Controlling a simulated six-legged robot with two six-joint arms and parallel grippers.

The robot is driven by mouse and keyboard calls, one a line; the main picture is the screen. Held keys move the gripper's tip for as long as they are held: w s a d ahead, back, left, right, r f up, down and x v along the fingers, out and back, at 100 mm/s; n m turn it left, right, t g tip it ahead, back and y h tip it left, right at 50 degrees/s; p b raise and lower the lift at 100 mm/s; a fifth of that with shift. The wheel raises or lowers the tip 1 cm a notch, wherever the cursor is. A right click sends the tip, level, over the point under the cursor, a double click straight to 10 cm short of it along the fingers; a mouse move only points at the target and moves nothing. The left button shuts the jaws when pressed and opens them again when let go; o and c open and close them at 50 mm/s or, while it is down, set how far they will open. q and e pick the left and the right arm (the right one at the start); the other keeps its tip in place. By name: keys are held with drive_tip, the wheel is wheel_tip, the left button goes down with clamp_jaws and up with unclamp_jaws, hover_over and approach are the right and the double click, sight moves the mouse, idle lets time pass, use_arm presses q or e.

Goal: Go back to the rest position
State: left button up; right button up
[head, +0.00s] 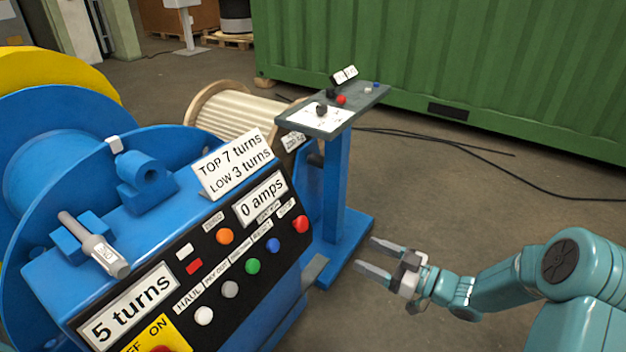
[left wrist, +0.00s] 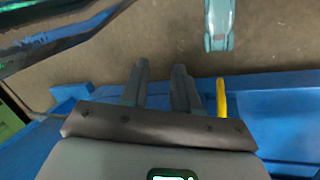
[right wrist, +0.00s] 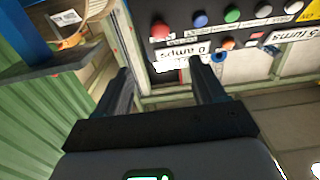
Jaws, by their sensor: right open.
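My right gripper (head: 382,258) is in the lower right of the head view, with its two fingers apart and nothing between them. It is in the air to the right of the winch control panel (head: 190,305). In the right wrist view its fingers (right wrist: 165,88) are spread, with the panel beyond them. My left gripper is outside the head view. In the left wrist view its two fingers (left wrist: 160,85) stand apart with a gap between them and hold nothing. Blue metalwork (left wrist: 270,105) and the floor lie behind them.
The panel has several buttons and signs reading "5 turns" (head: 128,308) and "0 amps" (head: 261,199). A blue post with a grey top (head: 340,118) carries small parts. A green container (head: 450,60) stands behind. Black cables (head: 480,170) lie on the floor.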

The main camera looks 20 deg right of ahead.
drive_tip(key=a+f+m+g, duration=0.2)
drive_tip(key=a+f, duration=0.3)
drive_tip(key=a, duration=0.4)
drive_tip(key=a+f+m+g, duration=0.1)
drive_tip(key=a+f+m, duration=0.1)
drive_tip(key=a+f, duration=0.5)
drive_tip(key=s+a+f+m+g+h, duration=0.3)
drive_tip(key=s+a+f+g+h, duration=0.15)
drive_tip(key=s+f, duration=0.55)
drive_tip(key=s+d+f+m+g+h, duration=0.1)
drive_tip(key=s+f+g, duration=0.15)
drive_tip(key=s, duration=0.35)
drive_tip(key=s+d+f+m+g+h, duration=0.2)
drive_tip(key=s+g, duration=0.1)
drive_tip(key=s, duration=0.3)
wheel_tip(320, 180, up, 20)
drive_tip(key=p, duration=1.9)
drive_tip(key=shift+a+g+p, duration=0.25)
drive_tip(key=shift+g+p, duration=0.15)
drive_tip(key=shift+r+y, duration=0.1)
drive_tip(key=shift+y, duration=0.15)
